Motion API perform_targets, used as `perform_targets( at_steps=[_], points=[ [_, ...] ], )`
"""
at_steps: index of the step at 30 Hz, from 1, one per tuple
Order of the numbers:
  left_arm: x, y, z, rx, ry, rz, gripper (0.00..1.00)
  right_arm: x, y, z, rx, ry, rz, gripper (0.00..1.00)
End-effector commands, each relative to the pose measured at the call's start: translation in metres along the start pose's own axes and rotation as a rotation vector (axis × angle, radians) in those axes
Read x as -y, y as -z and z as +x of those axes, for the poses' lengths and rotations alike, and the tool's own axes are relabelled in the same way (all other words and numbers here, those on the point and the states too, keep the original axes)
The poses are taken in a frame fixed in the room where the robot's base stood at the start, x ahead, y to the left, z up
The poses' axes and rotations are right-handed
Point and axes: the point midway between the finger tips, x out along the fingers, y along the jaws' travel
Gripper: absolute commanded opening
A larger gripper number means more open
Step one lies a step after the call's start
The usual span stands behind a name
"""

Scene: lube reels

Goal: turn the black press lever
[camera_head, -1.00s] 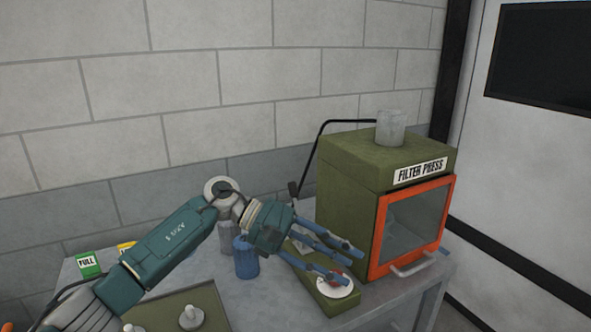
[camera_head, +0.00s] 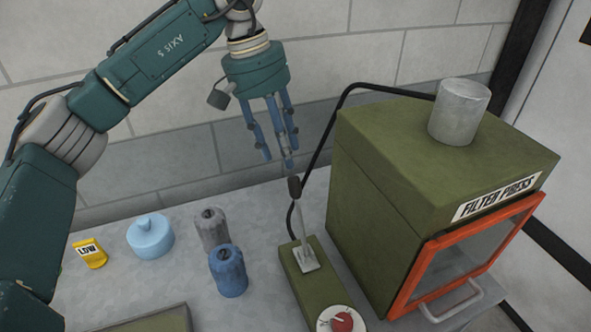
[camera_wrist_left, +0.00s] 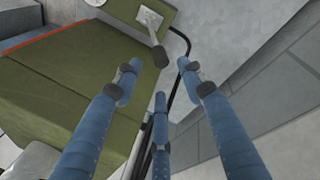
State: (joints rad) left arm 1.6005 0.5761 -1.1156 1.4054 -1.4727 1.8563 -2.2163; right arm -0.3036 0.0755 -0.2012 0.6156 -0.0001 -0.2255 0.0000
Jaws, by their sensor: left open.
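The press lever (camera_head: 302,228) is a thin metal rod with a black grip, standing nearly upright from a plate on the green control base (camera_head: 290,268). My left gripper (camera_head: 279,158) is open and empty, its blue fingers pointing down just above the black grip, slightly to its left in the head view. In the left wrist view the lever's black end (camera_wrist_left: 160,57) shows just beyond the spread fingers (camera_wrist_left: 160,82), with a gap between. My right gripper is not in view.
The green filter press (camera_head: 385,180) with an orange-framed door stands right of the lever. A black hose (camera_head: 325,140) curves behind the lever. Grey (camera_head: 211,228) and blue (camera_head: 228,270) bottles stand to its left. A red knob (camera_head: 341,322) is on the base's near end.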

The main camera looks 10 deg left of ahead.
Motion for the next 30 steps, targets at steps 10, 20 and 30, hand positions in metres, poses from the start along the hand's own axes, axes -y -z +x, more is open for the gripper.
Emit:
perform_targets(
  at_steps=[10,20,30],
  points=[
    [-0.001,-0.002,0.064,0.006,-0.002,-0.001,0.40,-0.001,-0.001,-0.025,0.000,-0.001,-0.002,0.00],
    [-0.001,-0.001,0.090,0.002,-0.004,-0.001,0.40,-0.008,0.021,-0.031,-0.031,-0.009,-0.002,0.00],
    [-0.002,-0.001,0.091,0.001,-0.004,-0.002,0.16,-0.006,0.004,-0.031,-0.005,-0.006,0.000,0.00]
  ],
)
